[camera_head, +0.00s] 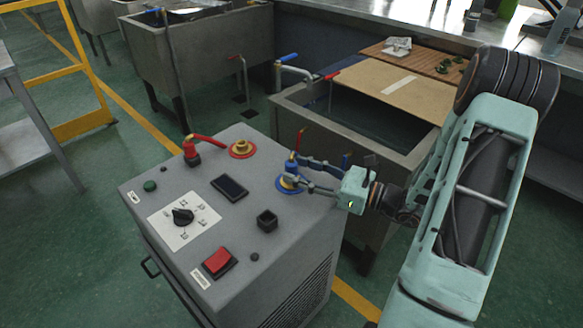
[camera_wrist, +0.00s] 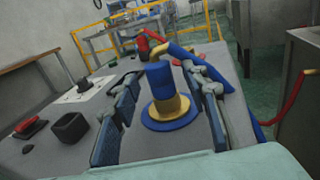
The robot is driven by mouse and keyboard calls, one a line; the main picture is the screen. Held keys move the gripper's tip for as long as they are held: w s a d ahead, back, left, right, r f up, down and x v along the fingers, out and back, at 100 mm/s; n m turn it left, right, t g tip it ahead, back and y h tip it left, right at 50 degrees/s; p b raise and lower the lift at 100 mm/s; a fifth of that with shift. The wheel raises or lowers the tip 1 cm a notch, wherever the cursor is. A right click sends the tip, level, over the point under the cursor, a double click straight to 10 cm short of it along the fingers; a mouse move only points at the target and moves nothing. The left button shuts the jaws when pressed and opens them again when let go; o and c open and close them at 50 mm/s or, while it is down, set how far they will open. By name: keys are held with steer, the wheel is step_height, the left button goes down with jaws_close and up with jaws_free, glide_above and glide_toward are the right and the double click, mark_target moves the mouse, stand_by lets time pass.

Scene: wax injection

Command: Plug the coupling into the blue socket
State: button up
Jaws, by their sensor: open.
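The blue coupling (camera_head: 291,164) stands upright at the blue socket (camera_head: 289,191) on top of the grey machine. In the wrist view the coupling (camera_wrist: 160,82) is a blue cylinder with a brass part below it, inside the blue socket's ring (camera_wrist: 172,121). I cannot tell whether it is fully seated. A brass elbow joins it to a blue hose (camera_wrist: 187,55) that bends down to the right. My gripper (camera_head: 291,172) is open, with one finger on each side of the coupling. The wrist view shows gaps between the fingers (camera_wrist: 163,88) and the coupling.
The machine top also carries a red coupling (camera_head: 191,154), a brass and red socket (camera_head: 242,148), a black dial (camera_head: 183,215), a black square holder (camera_head: 267,221) and a red button (camera_head: 218,262). A water tank (camera_head: 375,117) with a wooden board stands behind.

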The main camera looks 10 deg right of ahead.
steer(key=v, duration=0.9)
steer(key=shift+s+d, duration=0.1)
steer(key=shift+d, duration=0.05)
